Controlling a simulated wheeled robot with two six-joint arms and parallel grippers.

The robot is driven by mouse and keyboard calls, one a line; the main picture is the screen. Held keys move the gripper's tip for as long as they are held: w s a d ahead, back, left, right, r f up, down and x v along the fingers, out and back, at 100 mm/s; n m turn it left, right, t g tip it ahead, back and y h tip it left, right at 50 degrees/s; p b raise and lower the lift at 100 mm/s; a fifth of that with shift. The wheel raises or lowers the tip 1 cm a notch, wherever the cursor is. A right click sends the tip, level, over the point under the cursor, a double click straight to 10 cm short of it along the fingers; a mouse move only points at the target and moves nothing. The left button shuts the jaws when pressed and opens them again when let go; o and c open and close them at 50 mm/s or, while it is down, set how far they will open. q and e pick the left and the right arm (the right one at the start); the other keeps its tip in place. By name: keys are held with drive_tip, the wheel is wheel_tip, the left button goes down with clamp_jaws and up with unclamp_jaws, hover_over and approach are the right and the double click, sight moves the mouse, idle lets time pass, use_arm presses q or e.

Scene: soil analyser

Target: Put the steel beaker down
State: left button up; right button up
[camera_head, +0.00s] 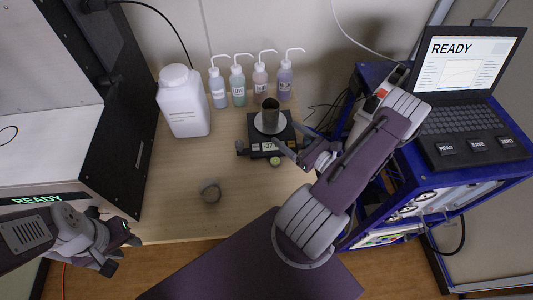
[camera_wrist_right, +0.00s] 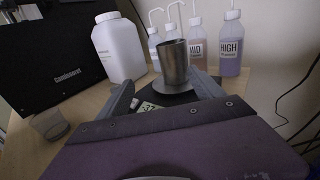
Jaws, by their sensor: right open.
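The steel beaker (camera_head: 271,108) stands upright on the round pan (camera_head: 270,123) of a small black balance (camera_head: 255,138). In the right wrist view the beaker (camera_wrist_right: 173,62) stands beyond my fingertips, in line with the gap between them. My right gripper (camera_head: 291,135) is open and empty, at the front right of the balance. In the right wrist view its two fingers (camera_wrist_right: 163,84) are spread wide, with no visible contact with the beaker. My left gripper (camera_head: 122,252) is low at the left, away from the beaker; its finger opening is unclear.
Several wash bottles (camera_head: 238,86) line the back of the wooden table (camera_head: 165,215), with a white jug (camera_head: 184,103) beside them. A small clear cup (camera_head: 210,190) stands in front. A blue cart with a laptop (camera_head: 465,75) is at right, a black-sided machine (camera_head: 105,130) at left.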

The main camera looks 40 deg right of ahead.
drive_tip(key=a+r+n+g+y, duration=0.2)
drive_tip(key=a+n+g+y, duration=0.6)
drive_tip(key=a, duration=0.6)
drive_tip(key=s+a+f+n+g+h, duration=0.1)
drive_tip(key=s+a+n+g, duration=0.1)
drive_tip(key=s+n+g, duration=0.1)
drive_tip(key=s+a+f+n+g+h, duration=0.1)
drive_tip(key=s+n+g, duration=0.3)
drive_tip(key=n, duration=0.4)
drive_tip(key=s+a+f+n+g+h, duration=0.1)
drive_tip(key=s+a+n+g+h, duration=0.1)
drive_tip(key=s+a+n+g, duration=0.1)
drive_tip(key=shift+s+a+n+g+h, duration=0.2)
drive_tip(key=shift+a+n+g, duration=0.1)
drive_tip(key=shift+n+g, duration=0.3)
drive_tip(key=shift+s+a+n+g+h, duration=0.1)
drive_tip(key=shift+s+a+n+g, duration=0.15)
drive_tip(key=shift+n+g, duration=0.35)
drive_tip(key=w+d+r+n+t+h, duration=0.2)
drive_tip(key=w+n+h, duration=0.4)
drive_tip(key=n, duration=0.3)
drive_tip(key=shift+r+t, duration=0.5)
drive_tip(key=shift+t, duration=0.5)
drive_tip(key=shift+a+r, duration=0.1)
